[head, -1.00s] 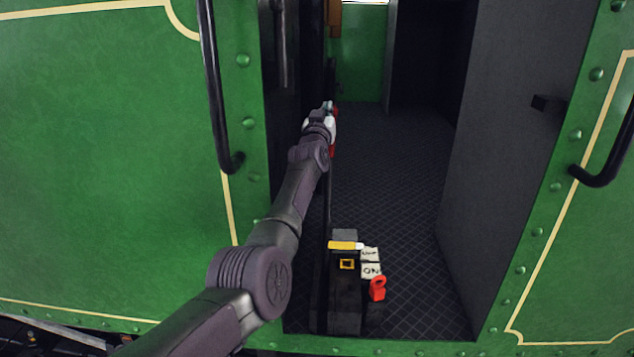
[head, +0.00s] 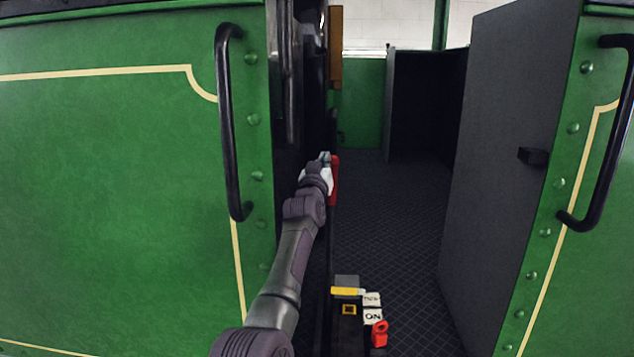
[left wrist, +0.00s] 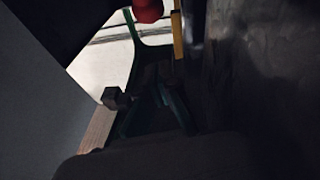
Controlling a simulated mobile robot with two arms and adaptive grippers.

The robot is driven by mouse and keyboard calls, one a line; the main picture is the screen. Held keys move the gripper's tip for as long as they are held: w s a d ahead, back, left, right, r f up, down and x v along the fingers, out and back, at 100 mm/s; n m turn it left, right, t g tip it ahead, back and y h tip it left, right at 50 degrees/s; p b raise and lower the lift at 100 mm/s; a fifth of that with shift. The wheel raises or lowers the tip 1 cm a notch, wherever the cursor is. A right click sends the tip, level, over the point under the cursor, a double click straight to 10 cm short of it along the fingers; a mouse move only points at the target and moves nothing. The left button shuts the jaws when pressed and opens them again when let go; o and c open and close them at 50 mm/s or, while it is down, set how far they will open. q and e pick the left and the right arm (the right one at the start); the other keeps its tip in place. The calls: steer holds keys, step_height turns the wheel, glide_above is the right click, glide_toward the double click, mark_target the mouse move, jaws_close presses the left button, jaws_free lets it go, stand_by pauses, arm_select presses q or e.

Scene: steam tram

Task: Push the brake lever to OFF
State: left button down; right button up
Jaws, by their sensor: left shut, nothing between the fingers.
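My left gripper (head: 324,158) is shut and empty, reaching through the cab doorway along its left side. A red upright piece (head: 334,180) shows just right of it; I cannot tell whether they touch. A small dark box near the doorway sill carries a yellow bar-like handle (head: 345,291) and two pale label cards. The nearer card (head: 373,316) reads ON; the farther card's (head: 372,299) word is unclear. Which piece is the brake lever, I cannot tell for certain. The dark left wrist view shows a red rounded end (left wrist: 148,10) and a yellow bar (left wrist: 178,34). My right gripper is out of view.
A red padlock-like tag (head: 380,333) hangs beside the box. Black handrails (head: 229,120) flank the doorway. A grey panel (head: 500,160) stands on the right. The dark patterned floor (head: 385,210) between is clear.

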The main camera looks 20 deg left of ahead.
arm_select(q)
steer(key=a+f+b+v, duration=0.1)
steer(key=b+v, duration=0.2)
steer(key=v, duration=0.4)
steer(key=shift+d, duration=0.4)
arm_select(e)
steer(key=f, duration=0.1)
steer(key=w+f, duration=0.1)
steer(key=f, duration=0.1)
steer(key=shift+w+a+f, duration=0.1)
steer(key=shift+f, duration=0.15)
arm_select(q)
steer(key=shift+s, duration=0.15)
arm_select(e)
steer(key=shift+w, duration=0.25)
arm_select(q)
steer(key=shift+f, duration=0.15)
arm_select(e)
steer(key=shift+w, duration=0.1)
